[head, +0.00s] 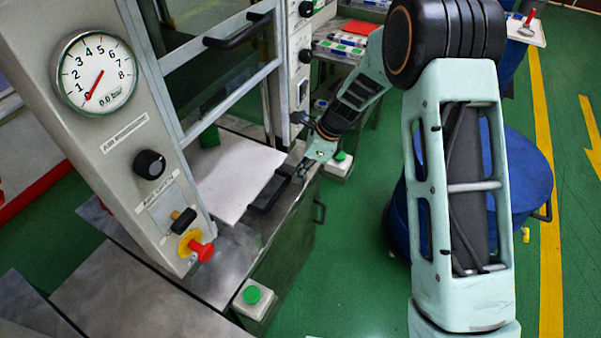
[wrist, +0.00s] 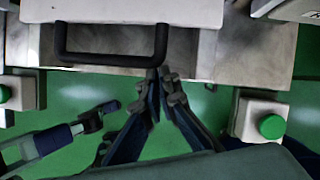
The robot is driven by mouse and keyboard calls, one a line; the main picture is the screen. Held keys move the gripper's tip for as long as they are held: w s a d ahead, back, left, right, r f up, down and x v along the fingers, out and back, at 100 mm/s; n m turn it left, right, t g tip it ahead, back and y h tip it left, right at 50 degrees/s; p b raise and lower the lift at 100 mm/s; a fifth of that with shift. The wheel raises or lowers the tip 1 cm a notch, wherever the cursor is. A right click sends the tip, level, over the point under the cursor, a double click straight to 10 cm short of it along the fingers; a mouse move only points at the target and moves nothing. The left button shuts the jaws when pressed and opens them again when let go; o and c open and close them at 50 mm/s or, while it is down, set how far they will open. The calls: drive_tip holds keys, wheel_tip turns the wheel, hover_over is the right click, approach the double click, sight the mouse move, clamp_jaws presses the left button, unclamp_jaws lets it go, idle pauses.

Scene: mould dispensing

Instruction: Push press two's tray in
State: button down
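The press tray is a pale flat plate (head: 232,180) lying on the grey metal table inside the press frame. Its black bar handle (head: 268,196) faces the front edge. In the wrist view the tray (wrist: 130,10) is at the top and its handle (wrist: 108,58) is below it. My gripper (head: 304,169) is at the table's front edge, beside the handle's far end. In the wrist view my gripper (wrist: 162,76) has its fingertips together, just below the handle's right corner. Nothing shows between them. I cannot tell whether they touch the handle. No press number is readable.
Green push buttons on pale boxes flank the table front, a near one (head: 253,295) and a far one (head: 342,157). The press panel with a gauge (head: 97,73) and red knob (head: 206,252) stands left. A blue drum (head: 525,175) stands behind my arm. Green floor is open in front.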

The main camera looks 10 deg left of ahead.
drive_tip(key=shift+a+r, duration=0.1)
drive_tip(key=shift+a, duration=0.2)
